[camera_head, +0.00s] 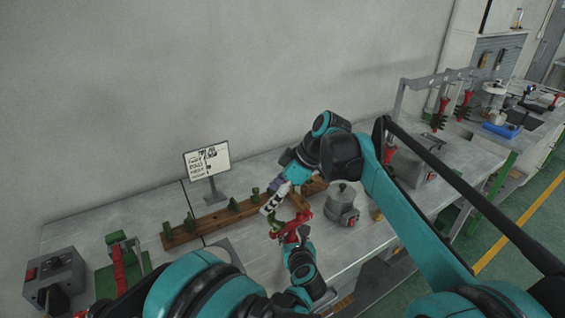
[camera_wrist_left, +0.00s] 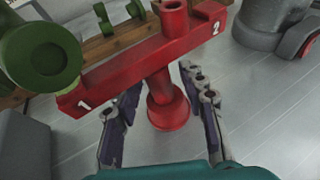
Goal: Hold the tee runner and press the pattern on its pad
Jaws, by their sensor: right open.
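The red tee runner (camera_wrist_left: 130,68), with pads marked 1 and 2, fills the upper middle of the left wrist view. It also shows in the head view (camera_head: 292,228), above the bench. My left gripper (camera_wrist_left: 160,82) has its fingers on either side of the runner's stem and appears shut on it; the exact contact is hard to see. A green pattern (camera_wrist_left: 40,55) is at the end marked 1; whether it is seated on the pad cannot be told. My right gripper (camera_head: 270,206) is open, just above the runner and the green pattern (camera_head: 274,230) in the head view.
A wooden rack (camera_head: 215,220) with several green pieces runs along the bench behind. A sign (camera_head: 207,161) stands behind it. A grey pot (camera_head: 342,200) is to the right. A green-and-red fixture (camera_head: 121,262) and a control box (camera_head: 55,277) are at left.

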